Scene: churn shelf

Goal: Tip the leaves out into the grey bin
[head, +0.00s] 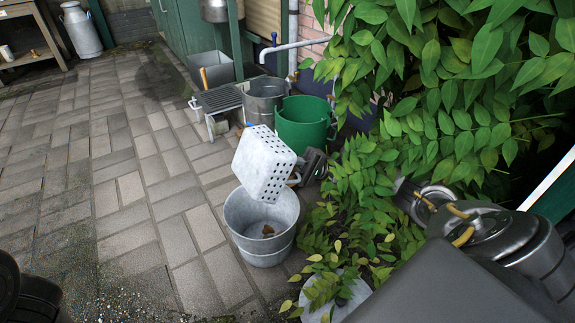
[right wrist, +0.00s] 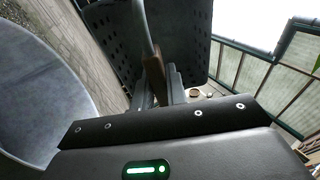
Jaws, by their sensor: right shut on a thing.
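A white square container with drain holes (head: 266,162) hangs tilted above the grey bin (head: 243,205), its holed bottom turned towards the head camera. Its opening and any leaves inside are hidden from the head view. Brown leaves (head: 268,231) lie in the bottom of the grey bin. My right gripper (head: 298,178) is at the container's right side, shut on its handle. In the right wrist view the fingers close around the brown grip of the handle (right wrist: 154,75), with the dark holed container (right wrist: 188,35) behind it. My left gripper is not in view.
A green bucket (head: 303,124) and a metal bucket (head: 264,100) stand behind the bin, beside a slatted low stand (head: 218,99). A leafy plant (head: 365,200) crowds the right side. Paving on the left (head: 110,200) is clear.

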